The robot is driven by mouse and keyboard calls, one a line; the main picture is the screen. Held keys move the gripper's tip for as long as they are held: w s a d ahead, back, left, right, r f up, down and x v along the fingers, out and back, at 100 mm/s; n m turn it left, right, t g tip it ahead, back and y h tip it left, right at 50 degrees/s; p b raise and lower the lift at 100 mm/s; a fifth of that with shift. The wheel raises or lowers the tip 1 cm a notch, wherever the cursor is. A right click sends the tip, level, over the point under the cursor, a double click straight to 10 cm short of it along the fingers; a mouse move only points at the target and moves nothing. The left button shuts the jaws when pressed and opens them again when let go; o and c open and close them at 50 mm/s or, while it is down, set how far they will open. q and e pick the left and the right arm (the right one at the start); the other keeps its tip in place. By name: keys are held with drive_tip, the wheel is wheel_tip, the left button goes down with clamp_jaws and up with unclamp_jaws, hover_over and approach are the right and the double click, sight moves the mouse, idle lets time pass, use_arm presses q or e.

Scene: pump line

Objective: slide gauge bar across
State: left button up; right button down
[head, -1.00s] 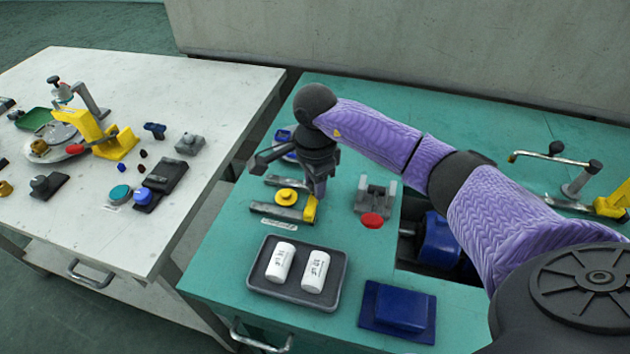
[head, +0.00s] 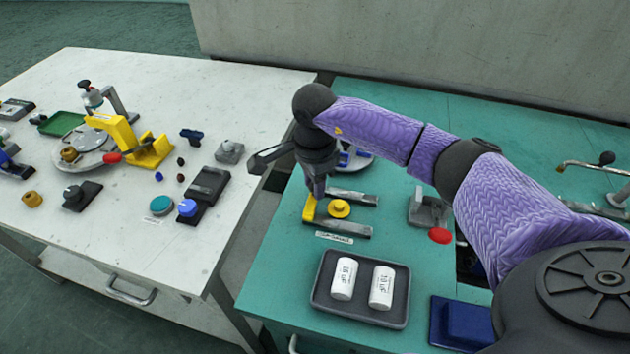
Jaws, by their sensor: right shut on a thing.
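The gauge bar (head: 309,209) is a short yellow bar lying across the left end of two grey rails (head: 345,231). A round yellow knob (head: 339,208) sits between the rails, just right of the bar. My right gripper (head: 317,192) points down over the bar's far end and is shut on it. Its fingers and wrist hide that end of the bar and part of the far rail. A printed label (head: 334,238) lies in front of the near rail. My left gripper is out of view.
A dark tray (head: 320,297) with two white cylinders is in front of the rails. A grey bracket with a red knob (head: 440,236) stands to the right, and a blue block (head: 465,322) at the front right. A white table (head: 120,240) with several fixtures is across a gap to the left.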

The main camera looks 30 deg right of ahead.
drive_tip(key=shift+w+a, duration=0.1)
drive_tip(key=shift+r, duration=0.1)
drive_tip(key=c, duration=0.8)
unclamp_jaws()
drive_tip(key=o, duration=0.4)
drive_tip(key=shift+w+a, duration=0.15)
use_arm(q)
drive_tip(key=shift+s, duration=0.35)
use_arm(e)
wheel_tip(320, 180, up, 9)
drive_tip(key=p, duration=0.2)
drive_tip(key=shift+p, duration=0.35)
drive_tip(key=shift+r, duration=0.4)
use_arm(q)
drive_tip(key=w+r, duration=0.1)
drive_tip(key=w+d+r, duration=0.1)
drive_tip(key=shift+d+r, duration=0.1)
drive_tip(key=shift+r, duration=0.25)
